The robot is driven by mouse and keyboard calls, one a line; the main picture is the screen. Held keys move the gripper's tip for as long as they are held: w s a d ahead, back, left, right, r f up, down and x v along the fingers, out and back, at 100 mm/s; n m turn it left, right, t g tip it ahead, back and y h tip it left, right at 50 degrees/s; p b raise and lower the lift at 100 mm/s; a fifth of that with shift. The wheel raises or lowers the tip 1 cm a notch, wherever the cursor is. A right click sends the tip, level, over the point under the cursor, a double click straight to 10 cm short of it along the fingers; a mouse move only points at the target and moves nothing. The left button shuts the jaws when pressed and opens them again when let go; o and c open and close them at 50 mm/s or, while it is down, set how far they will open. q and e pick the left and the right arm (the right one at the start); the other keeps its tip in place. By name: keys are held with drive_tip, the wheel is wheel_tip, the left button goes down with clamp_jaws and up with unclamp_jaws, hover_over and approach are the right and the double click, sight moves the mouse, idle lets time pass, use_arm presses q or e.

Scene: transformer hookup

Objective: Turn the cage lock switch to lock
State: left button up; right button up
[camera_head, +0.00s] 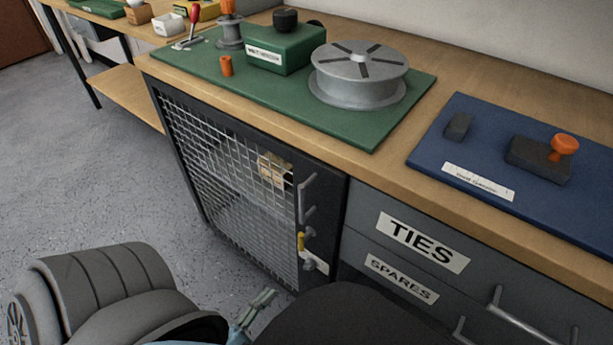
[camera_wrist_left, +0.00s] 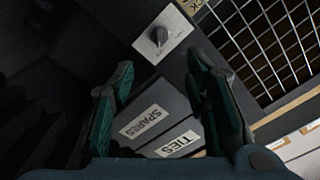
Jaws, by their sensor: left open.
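The cage lock switch is a dark knob (camera_wrist_left: 160,36) on a small pale plate (camera_wrist_left: 174,27), on the dark frame beside the mesh door. In the head view the switch (camera_head: 309,264) shows low on the cage front, below the door handle (camera_head: 304,199). The plate's small lettering is too blurred to read. My left gripper (camera_wrist_left: 160,66) is open and empty, its two fingers spread apart. The knob lies ahead of the gap between them, apart from both. In the head view the left gripper (camera_head: 256,308) is below and left of the switch, partly hidden. My right gripper is not in view.
The wire-mesh cage door (camera_head: 225,185) is closed. Drawers labelled TIES (camera_head: 420,241) and SPARES (camera_head: 400,280), with protruding handles, are right of it. The workbench above carries a green mat (camera_head: 200,62) with a reel (camera_head: 358,73) and a blue mat (camera_head: 470,125). Floor at left is clear.

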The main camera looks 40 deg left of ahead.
sight(307, 269)
use_arm(q)
drive_tip(key=w+b, duration=0.2)
drive_tip(key=w, duration=0.8)
drive_tip(key=shift+w, duration=0.9)
clamp_jaws()
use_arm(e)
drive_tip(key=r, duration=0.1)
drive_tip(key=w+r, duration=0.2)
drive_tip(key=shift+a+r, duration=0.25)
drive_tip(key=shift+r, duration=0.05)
